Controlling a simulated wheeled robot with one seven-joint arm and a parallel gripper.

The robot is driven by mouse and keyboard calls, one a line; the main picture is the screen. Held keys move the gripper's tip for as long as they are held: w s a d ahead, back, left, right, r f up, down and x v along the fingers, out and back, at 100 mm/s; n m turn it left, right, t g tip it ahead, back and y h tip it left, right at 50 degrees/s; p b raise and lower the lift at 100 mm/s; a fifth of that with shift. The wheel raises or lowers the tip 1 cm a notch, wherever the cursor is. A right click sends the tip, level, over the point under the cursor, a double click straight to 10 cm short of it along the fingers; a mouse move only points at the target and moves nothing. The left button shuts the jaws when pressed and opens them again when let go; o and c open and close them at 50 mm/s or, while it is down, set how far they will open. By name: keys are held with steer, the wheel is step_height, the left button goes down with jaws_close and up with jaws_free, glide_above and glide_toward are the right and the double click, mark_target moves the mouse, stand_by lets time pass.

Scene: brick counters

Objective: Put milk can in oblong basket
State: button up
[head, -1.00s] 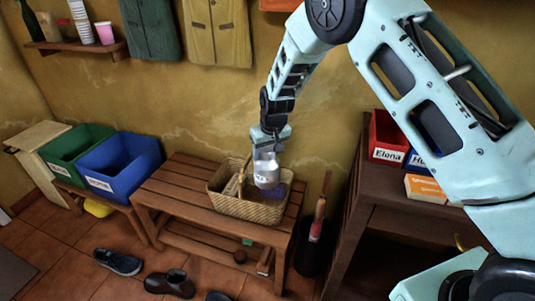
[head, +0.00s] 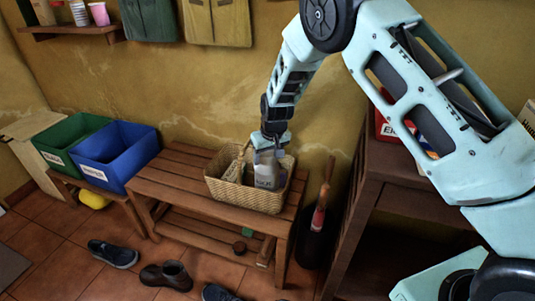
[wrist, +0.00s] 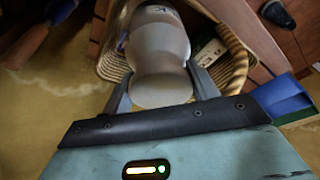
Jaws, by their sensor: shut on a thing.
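The milk can (head: 267,171) is a grey-white can with lettering on its side. My gripper (head: 267,146) is shut on it from above. The can hangs upright with its lower part inside the oblong basket (head: 245,196), a woven tan basket on the wooden bench. In the wrist view the can (wrist: 158,55) sits between the two fingers of my gripper (wrist: 160,90), with the basket rim (wrist: 238,62) around it. The can's bottom is hidden by the basket's front wall, so I cannot tell whether it touches the basket floor.
A white item (wrist: 208,52) lies in the basket beside the can. Blue (head: 115,155) and green (head: 70,138) bins stand at left. A dark wooden shelf (head: 385,195) stands at right. Shoes (head: 165,276) lie on the floor.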

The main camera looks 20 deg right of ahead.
steer(key=shift+f+b, duration=2.35)
steer(key=shift+f, duration=1.05)
steer(key=o, duration=1.5)
steer(key=p+v, duration=0.3)
steer(key=v, duration=1.4)
steer(key=shift+a+r, duration=0.1)
steer(key=shift+r, duration=0.2)
